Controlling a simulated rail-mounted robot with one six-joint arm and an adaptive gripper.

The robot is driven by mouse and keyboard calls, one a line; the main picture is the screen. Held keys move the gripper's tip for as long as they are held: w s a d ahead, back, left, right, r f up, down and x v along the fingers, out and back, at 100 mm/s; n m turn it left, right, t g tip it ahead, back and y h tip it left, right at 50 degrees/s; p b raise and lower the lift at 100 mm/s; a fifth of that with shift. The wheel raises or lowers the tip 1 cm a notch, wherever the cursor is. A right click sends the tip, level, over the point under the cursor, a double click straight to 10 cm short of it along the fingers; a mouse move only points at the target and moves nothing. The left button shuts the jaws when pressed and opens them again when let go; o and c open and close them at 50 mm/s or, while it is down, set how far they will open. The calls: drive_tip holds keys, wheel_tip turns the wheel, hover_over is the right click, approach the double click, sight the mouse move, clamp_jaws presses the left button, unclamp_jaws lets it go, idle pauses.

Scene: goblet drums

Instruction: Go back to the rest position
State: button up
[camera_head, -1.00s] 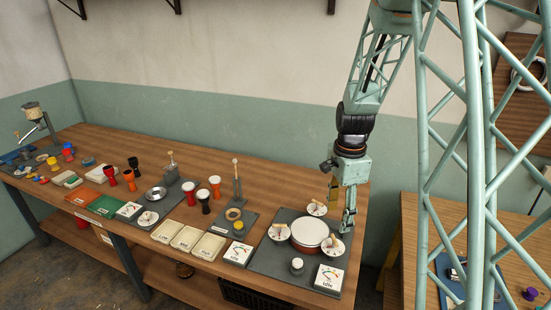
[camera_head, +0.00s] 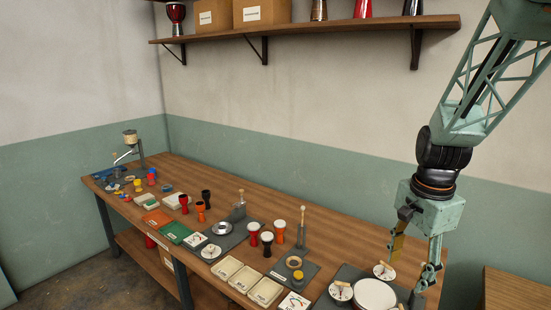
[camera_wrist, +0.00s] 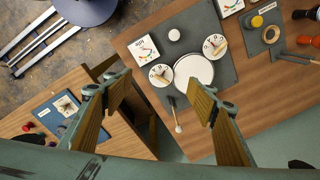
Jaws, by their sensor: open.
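My gripper (camera_head: 406,280) hangs over the right end of the long wooden bench, pointing down. In the wrist view my gripper (camera_wrist: 160,88) shows two wood-padded fingers spread apart with nothing between them. Below it lies a round white drum head (camera_wrist: 194,70) on a dark grey mat (camera_wrist: 228,75), with small dials (camera_wrist: 161,75) around it. The drum head also shows at the lower edge of the head view (camera_head: 375,294), beside my gripper. Several goblet drums, red (camera_head: 253,233), black and orange, stand farther left on the bench.
A wall shelf (camera_head: 300,32) holds boxes and more drums. Cream trays (camera_head: 245,279), a green tray (camera_head: 175,232) and a stand with a wooden-topped post (camera_head: 302,228) crowd the bench. A second table (camera_head: 515,292) is at right. A stool (camera_wrist: 85,8) stands on the floor.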

drive_tip(key=s+a+r+n+t+b, duration=0.1)
drive_tip(key=s+a+r+n, duration=0.3)
drive_tip(key=s+r, duration=0.25)
drive_tip(key=s+a+r+n+t, duration=0.1)
drive_tip(key=s+a+r+n, duration=0.4)
drive_tip(key=s, duration=0.3)
drive_tip(key=s+a+r+n, duration=0.2)
drive_tip(key=s, duration=0.6)
drive_tip(key=s+a+r+n+t+b, duration=0.1)
drive_tip(key=s+a+r+n, duration=0.1)
drive_tip(key=s, duration=0.5)
drive_tip(key=shift+s+r+n, duration=0.35)
drive_tip(key=shift+n, duration=0.45)
drive_tip(key=shift+c, duration=0.4)
